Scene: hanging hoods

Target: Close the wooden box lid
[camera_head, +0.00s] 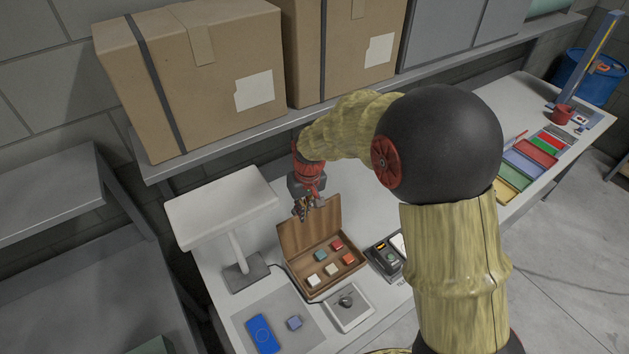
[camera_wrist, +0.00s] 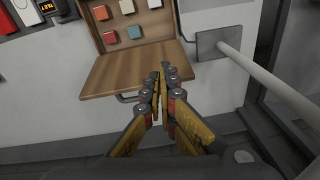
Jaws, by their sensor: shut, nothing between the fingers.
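The wooden box (camera_head: 338,280) is open on the table, with several small coloured blocks inside. Its lid (camera_head: 320,222) stands raised and tilted along the back edge of the box. In the wrist view the lid (camera_wrist: 125,75) shows its inner face, with the open box (camera_wrist: 122,23) above it. In the wrist view my gripper's fingers (camera_wrist: 162,75) are together and empty, overlapping the lid's edge on the right. I cannot tell whether they touch it.
A white lamp-like stand (camera_head: 222,207) stands close to the left of the box. A black device (camera_head: 385,258) lies to its right. A white plate with a knob (camera_head: 349,310) and a blue phone-like object (camera_head: 262,334) lie in front. Cardboard boxes (camera_head: 195,75) sit on the shelf behind.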

